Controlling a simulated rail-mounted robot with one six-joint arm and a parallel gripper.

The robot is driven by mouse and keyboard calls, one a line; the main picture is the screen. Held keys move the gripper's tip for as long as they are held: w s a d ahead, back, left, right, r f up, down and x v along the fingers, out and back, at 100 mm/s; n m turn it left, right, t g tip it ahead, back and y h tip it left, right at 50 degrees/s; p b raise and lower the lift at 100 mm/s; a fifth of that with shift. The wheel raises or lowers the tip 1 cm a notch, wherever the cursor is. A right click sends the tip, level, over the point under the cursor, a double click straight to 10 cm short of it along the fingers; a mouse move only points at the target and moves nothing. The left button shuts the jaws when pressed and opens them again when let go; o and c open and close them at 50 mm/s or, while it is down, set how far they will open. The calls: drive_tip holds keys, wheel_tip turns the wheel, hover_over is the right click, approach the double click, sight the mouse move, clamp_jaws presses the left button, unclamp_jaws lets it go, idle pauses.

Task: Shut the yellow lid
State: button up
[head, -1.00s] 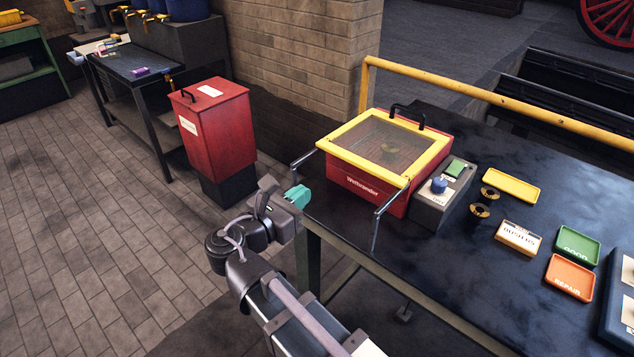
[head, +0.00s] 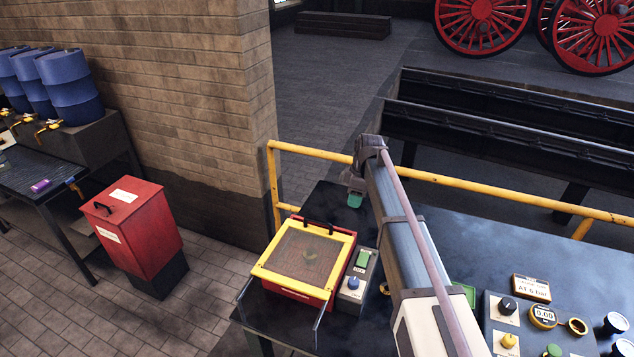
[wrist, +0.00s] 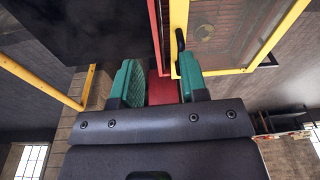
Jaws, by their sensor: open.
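The yellow-framed lid (head: 259,270) with its see-through pane lies over a red box (head: 322,303) on the dark bench; I cannot tell if it is fully down. A brass-coloured thing shows dimly through the pane. My gripper (head: 355,199) is beyond the box to its right, above the bench, its teal fingers partly hidden by its own housing. In the wrist view, my gripper (wrist: 160,85) is open and empty.
A grey control box (head: 352,287) with a blue knob and green switch stands right of the red box. A yellow rail (head: 470,184) runs along the far side of the bench. Gauges and knobs sit at right. A red bin (head: 140,230) stands on the floor at left.

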drive_tip(key=a+m+y, duration=0.1)
drive_tip(key=a+y, duration=0.2)
drive_tip(key=a, duration=0.3)
drive_tip(key=shift+g, duration=0.3)
drive_tip(key=b+x, duration=1)
drive_tip(key=shift+w+a+f+b, duration=0.1)
drive_tip(key=shift+w+a+b, duration=0.1)
drive_tip(key=shift+a+b, duration=0.15)
clamp_jaws()
